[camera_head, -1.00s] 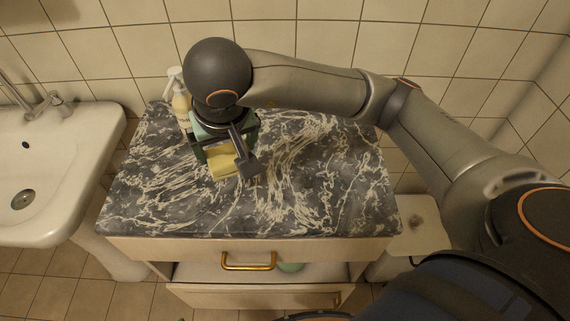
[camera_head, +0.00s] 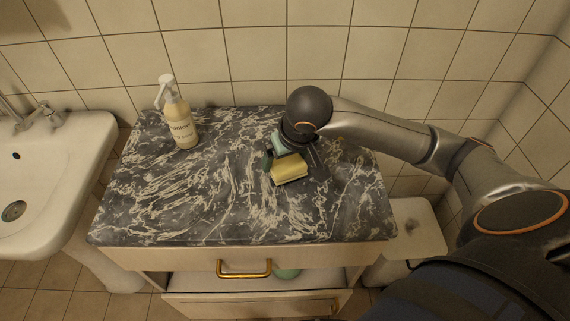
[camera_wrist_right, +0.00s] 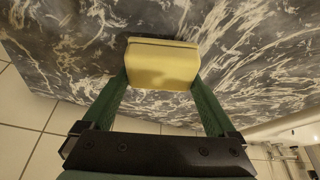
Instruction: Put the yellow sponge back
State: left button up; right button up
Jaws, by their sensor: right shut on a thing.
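The yellow sponge (camera_head: 289,170) is a small block with rounded edges. It is in my right gripper (camera_head: 292,168), over the right part of the marbled countertop (camera_head: 180,205). In the right wrist view the sponge (camera_wrist_right: 162,66) sits between the two green fingers of the right gripper (camera_wrist_right: 160,85), which are shut on its sides. Whether the sponge touches the countertop or is held just above it I cannot tell. My left gripper is not in view.
A white pump bottle (camera_head: 179,118) stands at the back left of the countertop. A drawer with a brass handle (camera_head: 244,270) is below the front edge, above an open shelf holding a green object (camera_head: 287,273). A white sink (camera_head: 50,180) is at left. The countertop's middle is clear.

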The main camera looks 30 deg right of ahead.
jog(key=shift+f, duration=1.1)
jog(key=shift+f, duration=0.1)
jog(key=o, duration=0.8)
jog(key=shift+o, duration=0.2)
jog(key=shift+a+r, duration=0.1)
jog(key=shift+r, duration=0.2)
jog(key=p+v, duration=0.1)
jog(key=v, duration=1)
jog(key=shift+s+r, duration=0.2)
jog(key=shift+r, duration=0.05)
